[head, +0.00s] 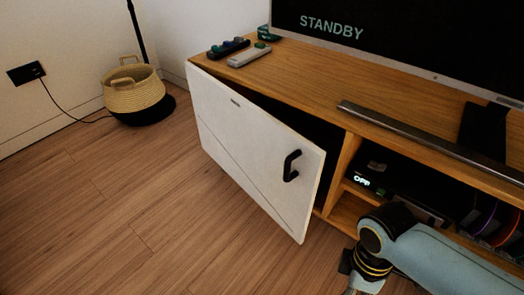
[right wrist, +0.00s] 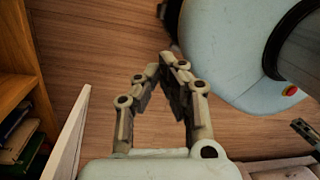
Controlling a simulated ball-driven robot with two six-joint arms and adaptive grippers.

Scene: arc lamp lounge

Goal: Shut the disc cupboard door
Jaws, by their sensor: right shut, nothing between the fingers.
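The white disc cupboard door (head: 247,140) stands ajar at the left end of the wooden cabinet, its handle side swung out over the floor. A dark gap shows behind its top edge. Its black handle (head: 291,166) is near the free edge. In the right wrist view, a pale panel edge (right wrist: 68,140), likely the door, stands left of my right gripper (right wrist: 160,72). That gripper is shut and empty, apart from the panel, over the floor. In the head view my right arm comes in at lower right; its fingers are mostly out of frame. My left gripper is not seen.
The wooden cabinet (head: 310,85) carries remotes (head: 249,55), a soundbar (head: 430,143) and a screen (head: 400,35). Open shelves right of the door hold a device (head: 372,177) reading OFF. A woven basket (head: 133,95) stands at the left wall. Floor in front is clear.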

